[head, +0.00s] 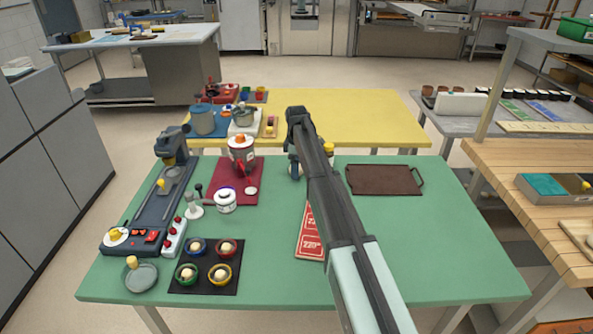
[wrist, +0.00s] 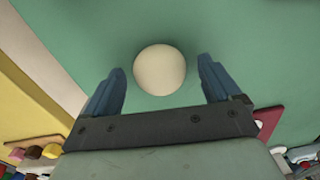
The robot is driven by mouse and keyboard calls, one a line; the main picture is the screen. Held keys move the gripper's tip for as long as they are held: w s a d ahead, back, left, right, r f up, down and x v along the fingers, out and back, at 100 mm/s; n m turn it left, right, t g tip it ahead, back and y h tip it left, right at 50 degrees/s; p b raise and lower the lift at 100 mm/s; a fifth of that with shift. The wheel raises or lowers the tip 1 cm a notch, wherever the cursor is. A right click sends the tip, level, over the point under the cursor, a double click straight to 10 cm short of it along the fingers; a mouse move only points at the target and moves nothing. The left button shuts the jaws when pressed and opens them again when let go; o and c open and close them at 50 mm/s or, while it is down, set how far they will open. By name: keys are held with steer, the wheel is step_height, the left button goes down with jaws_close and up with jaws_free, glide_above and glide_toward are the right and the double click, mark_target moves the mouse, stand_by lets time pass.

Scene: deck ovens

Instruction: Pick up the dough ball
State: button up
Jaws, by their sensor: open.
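A round cream dough ball (wrist: 160,71) lies on the green tabletop (wrist: 215,25) in the wrist view. My gripper (wrist: 160,64) is open, with one blue finger to the left of the ball and one to the right. A gap shows on each side, so neither finger appears to touch it. In the head view my gripper (head: 295,168) is over the far middle of the green table (head: 420,240), mostly behind my own arm. The ball is hidden there.
A brown tray (head: 384,180) lies right of my arm, and a red mat (head: 222,190) with a red and white pot (head: 241,155) lies left. A black mat (head: 212,265) holds several bowls with pale balls. The table's right front is clear.

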steer(key=c, duration=1.2)
steer(key=shift+r, duration=0.15)
